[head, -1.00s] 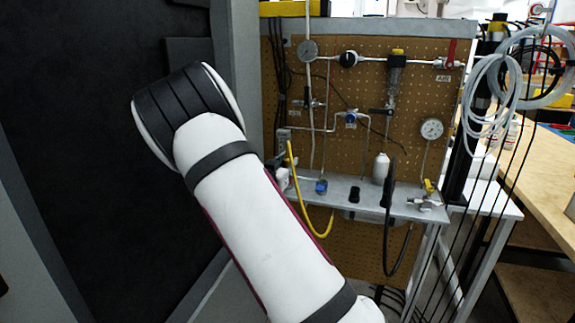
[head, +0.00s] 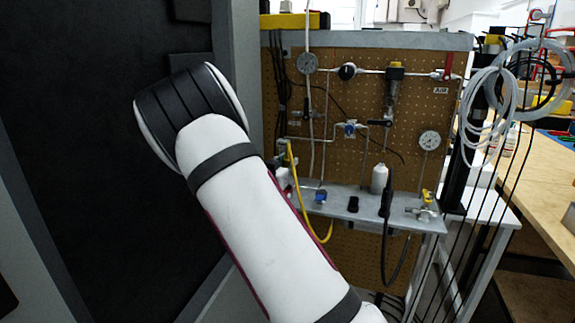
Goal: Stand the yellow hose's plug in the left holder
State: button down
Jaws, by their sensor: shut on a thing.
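The yellow hose (head: 305,209) hangs in a loop by the left end of the grey shelf. Its upper end rises beside my arm. My gripper (head: 282,150) is mostly hidden behind my white arm; only a small part shows, shut at the top of the hose. The plug itself is hard to make out. A small black holder (head: 353,204), apparently the left one, sits on the shelf with nothing standing in it. To its right, a black hose's plug (head: 386,194) stands upright. The gripper is left of and above the black holder.
The grey shelf (head: 338,196) also bears a blue fitting (head: 320,196), a white bottle (head: 379,178) and a yellow-handled valve (head: 427,198). Behind is a pegboard (head: 415,100) with pipes and gauges. A dark panel fills the left. Coiled clear hoses (head: 488,105) hang at right.

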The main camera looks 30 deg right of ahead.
dwell(0.3)
jog(key=s+d+b, duration=0.1)
jog(key=s+d, duration=0.4)
jog(key=s, duration=0.4)
jog(key=s+d+b, duration=0.1)
jog(key=s+d, duration=0.4)
jog(key=s, duration=0.4)
jog(key=shift+s+d+f, duration=0.15)
jog(key=shift+f, duration=0.3)
dwell(0.4)
jog(key=shift+d+f, duration=0.15)
dwell(0.3)
jog(key=shift+w+d+f+b, duration=0.2)
jog(key=shift+f+b, duration=0.05)
jog(key=shift+b, duration=0.25)
jog(key=shift+w+d+f+b, duration=0.25)
jog(key=shift+d+f+b, duration=0.1)
jog(key=shift+b, duration=0.1)
